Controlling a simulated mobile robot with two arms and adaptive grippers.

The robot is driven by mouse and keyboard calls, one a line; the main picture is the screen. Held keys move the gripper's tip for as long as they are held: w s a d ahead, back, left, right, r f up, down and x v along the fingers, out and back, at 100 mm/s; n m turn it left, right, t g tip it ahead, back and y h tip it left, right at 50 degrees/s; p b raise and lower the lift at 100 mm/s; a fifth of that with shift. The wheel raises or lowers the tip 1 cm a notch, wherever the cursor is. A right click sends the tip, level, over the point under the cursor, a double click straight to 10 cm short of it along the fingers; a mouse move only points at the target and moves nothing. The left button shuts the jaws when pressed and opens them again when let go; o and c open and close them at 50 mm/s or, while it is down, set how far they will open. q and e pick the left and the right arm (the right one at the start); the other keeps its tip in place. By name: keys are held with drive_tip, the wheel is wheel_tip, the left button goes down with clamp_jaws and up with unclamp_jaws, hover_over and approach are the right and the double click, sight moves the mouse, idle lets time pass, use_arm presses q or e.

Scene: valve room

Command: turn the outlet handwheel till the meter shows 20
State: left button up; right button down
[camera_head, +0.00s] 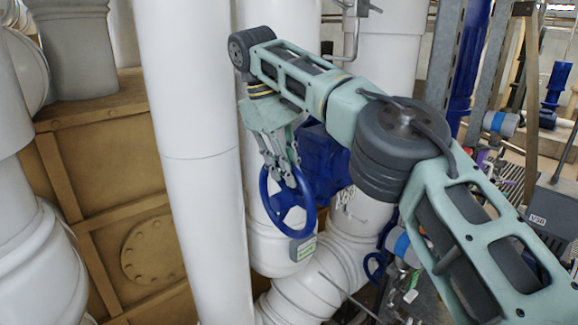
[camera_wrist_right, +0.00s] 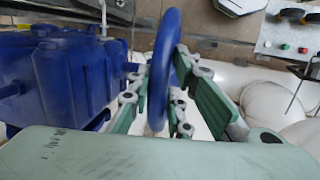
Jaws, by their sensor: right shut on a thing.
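The blue outlet handwheel (camera_head: 309,216) stands in front of a blue valve body (camera_head: 322,160) on the white pipework, in the middle of the head view. My right gripper (camera_head: 289,178) reaches down from above and is shut on the upper part of the wheel's rim. In the right wrist view the blue rim (camera_wrist_right: 160,65) passes between the gripper's fingers (camera_wrist_right: 160,98). A small grey meter (camera_head: 303,247) with a greenish display sits just below the wheel; its reading is too small to tell. My left gripper is not in view.
A thick white vertical pipe (camera_head: 190,150) stands left of the wheel. A brown panelled tank (camera_head: 120,215) is behind it. Curved white pipes (camera_head: 325,270) run below. Other blue valves and steel frames crowd the right side. Little free room shows around the wheel.

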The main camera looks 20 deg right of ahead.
idle(0.4)
drive_tip(key=c, duration=1.6)
unclamp_jaws()
drive_tip(key=shift+w+d, duration=0.1)
drive_tip(key=shift+d, duration=0.05)
drive_tip(key=shift+c, duration=0.2)
drive_tip(key=shift+f, duration=0.1)
